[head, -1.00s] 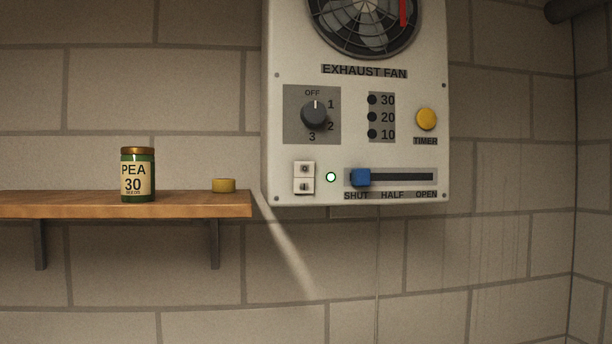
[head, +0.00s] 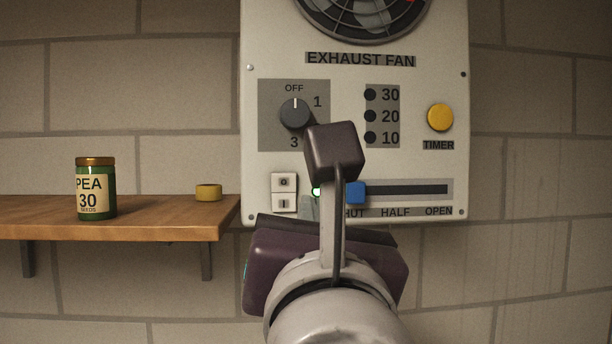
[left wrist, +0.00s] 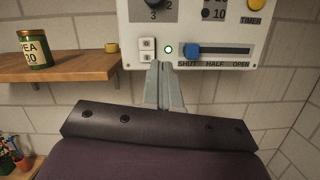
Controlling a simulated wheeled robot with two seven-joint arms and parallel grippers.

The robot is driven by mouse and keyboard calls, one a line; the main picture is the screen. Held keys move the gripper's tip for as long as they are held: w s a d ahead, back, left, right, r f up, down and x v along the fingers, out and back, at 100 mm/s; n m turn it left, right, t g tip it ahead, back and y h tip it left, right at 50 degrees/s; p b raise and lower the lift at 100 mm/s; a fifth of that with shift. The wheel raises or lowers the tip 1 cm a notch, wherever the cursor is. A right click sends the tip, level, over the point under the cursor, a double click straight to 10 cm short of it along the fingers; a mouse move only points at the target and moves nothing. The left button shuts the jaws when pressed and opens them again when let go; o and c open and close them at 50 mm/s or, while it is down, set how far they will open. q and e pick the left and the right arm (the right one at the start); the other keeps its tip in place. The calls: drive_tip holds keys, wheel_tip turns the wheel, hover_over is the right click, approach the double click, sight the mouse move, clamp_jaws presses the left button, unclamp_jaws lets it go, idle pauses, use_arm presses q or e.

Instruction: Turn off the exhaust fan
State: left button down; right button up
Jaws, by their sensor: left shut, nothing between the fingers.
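The exhaust fan panel (head: 350,75) hangs on the wall. Its speed knob (head: 295,113) has its white mark pointing up at OFF. A white rocker switch (head: 284,193), marked O above and I below, sits at the panel's lower left, with a lit green lamp beside it. The blue slider (head: 356,192) is at the SHUT end. My left gripper (left wrist: 160,66) is shut and empty; in the left wrist view its tips are just below the rocker switch (left wrist: 147,49) and the lamp (left wrist: 168,49). I cannot tell whether they touch the panel. My right gripper is out of view.
A wooden shelf (head: 120,231) is left of the panel, with a green PEA jar (head: 96,190) and a yellow lid (head: 208,192) on it. A yellow TIMER button (head: 440,117) is on the panel's right. The wall right of the panel is clear.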

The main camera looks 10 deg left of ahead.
use_arm(q)
drive_tip(key=a+n+g, duration=0.1)
drive_tip(key=n, duration=0.1)
drive_tip(key=p, duration=0.8)
approach(284, 183)
drive_tip(key=x, duration=0.6)
drive_tip(key=shift+w+d+r, duration=0.1)
drive_tip(key=shift+w+r, duration=0.05)
drive_tip(key=shift+r, duration=0.1)
drive_tip(key=shift+w+f, duration=0.1)
drive_tip(key=shift+w, duration=0.2)
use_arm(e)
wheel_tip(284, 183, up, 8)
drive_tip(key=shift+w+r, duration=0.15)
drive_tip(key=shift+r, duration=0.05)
use_arm(q)
drive_tip(key=shift+s, duration=0.1)
